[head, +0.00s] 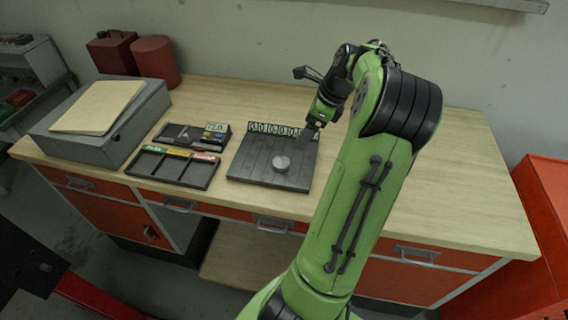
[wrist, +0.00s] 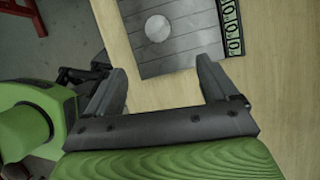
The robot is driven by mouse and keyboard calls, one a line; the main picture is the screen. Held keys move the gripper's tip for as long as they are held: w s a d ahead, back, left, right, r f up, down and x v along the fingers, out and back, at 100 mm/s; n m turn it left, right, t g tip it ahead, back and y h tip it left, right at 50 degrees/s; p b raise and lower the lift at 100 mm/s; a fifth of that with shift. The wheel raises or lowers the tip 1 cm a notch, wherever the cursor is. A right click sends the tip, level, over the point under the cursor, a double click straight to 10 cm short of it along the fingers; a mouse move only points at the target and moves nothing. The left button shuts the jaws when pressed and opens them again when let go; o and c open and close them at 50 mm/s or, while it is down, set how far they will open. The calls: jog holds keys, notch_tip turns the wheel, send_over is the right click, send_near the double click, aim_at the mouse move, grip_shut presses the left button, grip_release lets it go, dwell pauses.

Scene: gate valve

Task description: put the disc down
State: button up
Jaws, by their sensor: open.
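A small pale grey disc (head: 281,163) lies on the dark slotted plate (head: 252,172) on the workbench. In the wrist view the disc (wrist: 158,28) shows near the top, on the plate (wrist: 190,54). My gripper (head: 310,130) is at the plate's back right corner, to the right of and behind the disc and apart from it. In the wrist view my gripper (wrist: 160,80) has its two fingers wide apart with nothing between them. The plate's edge and bare bench top show beyond the fingertips.
A number display (head: 272,128) runs along the plate's back edge. Left of the plate are a compartment tray (head: 174,168) with coloured labels and a device with a small readout (head: 216,128). A grey box (head: 100,130) and red containers (head: 155,62) stand further left. Bench right of my arm is clear.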

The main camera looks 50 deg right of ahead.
aim_at(281, 161)
jog(key=b+x, duration=0.1)
jog(key=x, duration=0.4)
jog(key=b+x, duration=0.1)
jog(key=x, duration=0.4)
jog(key=b+x, duration=0.1)
jog(key=x, duration=0.5)
jog(key=shift+w+a+r, duration=0.2)
jog(key=shift+w+a, duration=0.05)
jog(key=shift+w, duration=0.05)
jog(key=shift+r, duration=0.1)
jog(key=c, duration=1.5)
notch_tip(281, 161, up, 10)
jog(key=shift+w+p, duration=0.1)
jog(key=shift+p, duration=0.85)
jog(key=shift+c, duration=0.2)
